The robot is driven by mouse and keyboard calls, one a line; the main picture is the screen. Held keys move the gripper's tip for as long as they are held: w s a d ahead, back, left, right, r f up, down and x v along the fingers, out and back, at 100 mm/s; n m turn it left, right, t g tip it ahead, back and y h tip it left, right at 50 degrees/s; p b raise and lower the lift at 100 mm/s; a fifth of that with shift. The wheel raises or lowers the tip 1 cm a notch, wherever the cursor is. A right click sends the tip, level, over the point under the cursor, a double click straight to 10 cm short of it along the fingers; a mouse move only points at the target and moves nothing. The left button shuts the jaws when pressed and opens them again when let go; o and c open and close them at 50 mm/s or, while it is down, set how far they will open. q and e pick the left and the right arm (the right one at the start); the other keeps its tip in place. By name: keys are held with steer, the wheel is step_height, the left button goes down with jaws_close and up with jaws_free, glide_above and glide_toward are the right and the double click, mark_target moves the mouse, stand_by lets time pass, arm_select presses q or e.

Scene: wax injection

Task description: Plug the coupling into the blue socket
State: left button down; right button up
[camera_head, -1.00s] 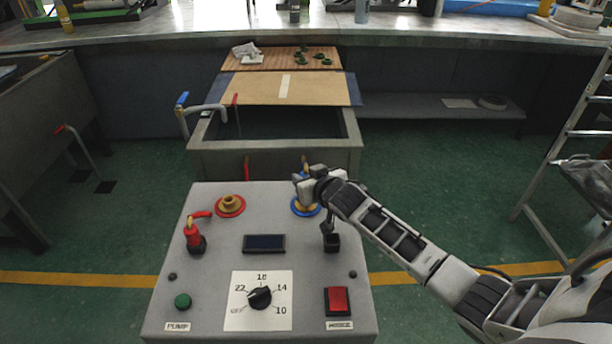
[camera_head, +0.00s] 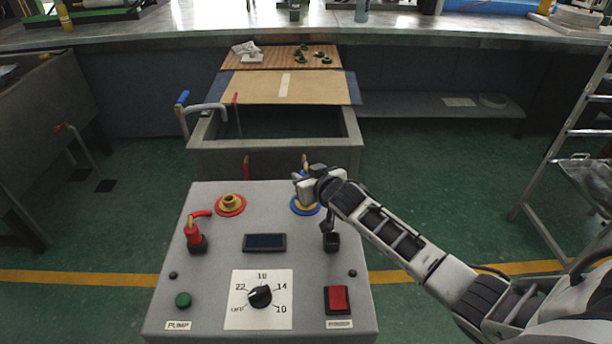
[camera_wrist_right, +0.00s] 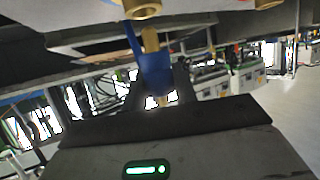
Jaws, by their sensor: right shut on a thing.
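The blue socket (camera_head: 299,208) is a blue ring with a brass fitting at the back right of the grey panel, partly hidden by my right gripper. My right gripper (camera_head: 308,190) is above it, shut on the blue coupling (camera_wrist_right: 155,76). In the head view the coupling is mostly hidden, with only a small brass and blue end (camera_head: 304,164) showing beyond the gripper. In the right wrist view its brass end points toward a brass fitting (camera_wrist_right: 140,8) at the top edge. My left gripper is not in view.
The panel (camera_head: 215,265) carries a red socket (camera_head: 230,204), a red coupling (camera_head: 194,236) in a holder, an empty black holder (camera_head: 331,242), a dial (camera_head: 260,296), a green button (camera_head: 183,300) and a red switch (camera_head: 337,300). A grey tank (camera_head: 275,160) stands behind it.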

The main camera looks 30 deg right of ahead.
stand_by(0.3)
steer(key=shift+f+b, duration=0.6)
steer(key=shift+f, duration=0.5)
steer(key=o, duration=1.1)
